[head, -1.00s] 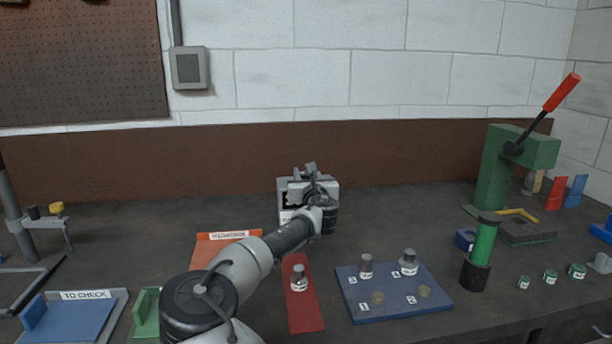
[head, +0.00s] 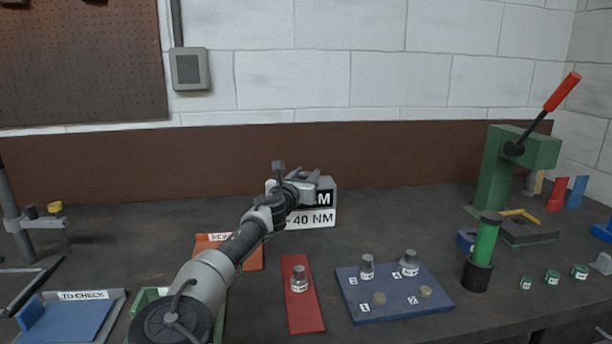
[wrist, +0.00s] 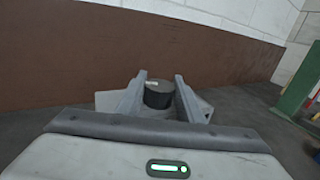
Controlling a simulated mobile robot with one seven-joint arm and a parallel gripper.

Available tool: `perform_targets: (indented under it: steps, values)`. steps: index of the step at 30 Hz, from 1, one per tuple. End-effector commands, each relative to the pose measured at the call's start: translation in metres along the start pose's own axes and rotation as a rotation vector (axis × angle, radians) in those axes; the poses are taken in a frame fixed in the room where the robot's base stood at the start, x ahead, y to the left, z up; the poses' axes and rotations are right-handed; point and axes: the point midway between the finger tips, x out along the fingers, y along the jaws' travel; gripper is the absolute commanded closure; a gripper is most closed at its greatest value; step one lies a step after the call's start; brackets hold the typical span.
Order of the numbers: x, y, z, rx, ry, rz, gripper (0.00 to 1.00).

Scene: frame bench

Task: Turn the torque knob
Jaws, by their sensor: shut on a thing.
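The torque box (head: 329,203) stands at the back middle of the bench, a light grey block with a label reading "40 NM" and a dark panel above it, partly covered by my arm. My gripper (head: 310,177) is at the top of this box, reaching in from the left. In the wrist view, the torque knob (wrist: 158,94), dark and round with a small pale mark, sits between the two fingers of my gripper (wrist: 160,92). The fingers are shut on it. The knob itself is hidden in the head view.
A blue board (head: 400,308) with numbered places and grey-topped pieces lies in front, beside a red strip (head: 305,318) bearing one piece. An orange tray (head: 252,260) is partly behind my arm. A green press (head: 495,170) stands at right. A "TO CHECK" tray (head: 75,318) is at front left.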

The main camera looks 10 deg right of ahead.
Motion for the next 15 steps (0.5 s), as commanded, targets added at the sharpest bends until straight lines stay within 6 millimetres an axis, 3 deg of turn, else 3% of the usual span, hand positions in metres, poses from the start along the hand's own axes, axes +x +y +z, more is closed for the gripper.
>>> perform_targets:
  steps: [15]
  values:
    - [0.0001,0.0002,-0.0006,0.0,0.001,-0.072,0.89]
